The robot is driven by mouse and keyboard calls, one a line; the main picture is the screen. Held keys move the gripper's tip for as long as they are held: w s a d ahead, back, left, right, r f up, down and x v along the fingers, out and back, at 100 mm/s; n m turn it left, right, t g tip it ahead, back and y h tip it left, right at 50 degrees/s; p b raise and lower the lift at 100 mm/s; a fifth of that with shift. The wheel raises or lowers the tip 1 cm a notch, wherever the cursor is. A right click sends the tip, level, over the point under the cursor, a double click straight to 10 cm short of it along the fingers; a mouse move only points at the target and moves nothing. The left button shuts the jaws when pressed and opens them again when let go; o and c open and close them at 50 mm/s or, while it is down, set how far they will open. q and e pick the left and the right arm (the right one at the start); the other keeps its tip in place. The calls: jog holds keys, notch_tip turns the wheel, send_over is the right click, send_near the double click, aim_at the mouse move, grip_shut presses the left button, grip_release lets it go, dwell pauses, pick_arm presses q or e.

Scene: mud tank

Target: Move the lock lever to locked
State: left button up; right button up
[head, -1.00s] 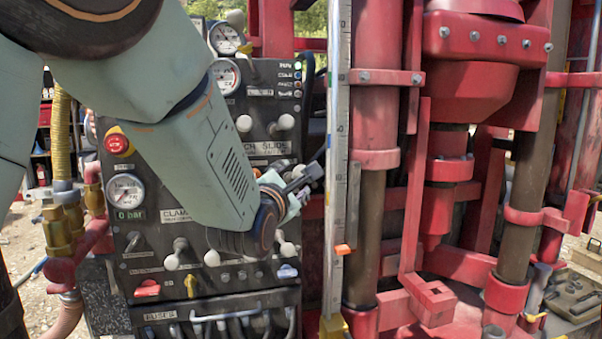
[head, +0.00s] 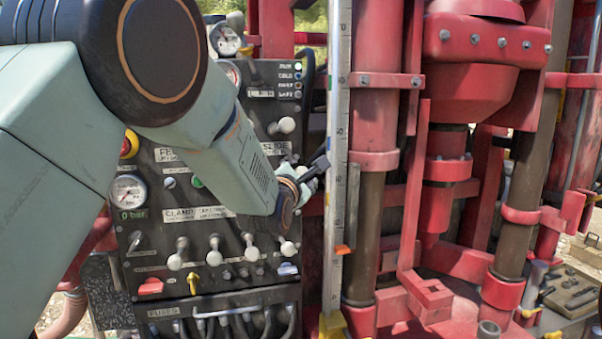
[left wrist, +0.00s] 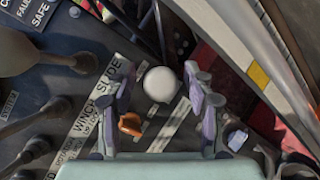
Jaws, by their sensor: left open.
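My left gripper (head: 314,172) is open at the right edge of the dark control panel (head: 150,240), beside the tall ruler-like post. In the left wrist view a round white lever knob (left wrist: 160,84) shows between its two fingers, and I see no firm grip on it. A label reading "WINCH SLIDE" (left wrist: 98,98) runs beside it. An orange piece (left wrist: 130,124) lies close to the left finger. I cannot tell for sure which control is the lock lever. My left arm hides part of the panel. My right gripper is out of view.
Several white-knobbed levers (head: 214,242) line the lower panel, with a red handle (head: 150,286), a yellow one (head: 193,284) and a blue one (head: 288,269). A pale graduated post (head: 337,120) and red drill columns (head: 377,130) stand close on the right.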

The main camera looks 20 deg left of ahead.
pick_arm(q)
jog(key=shift+w+f, duration=0.15)
jog(key=shift+w, duration=0.05)
jog(key=c, duration=0.4)
grip_shut()
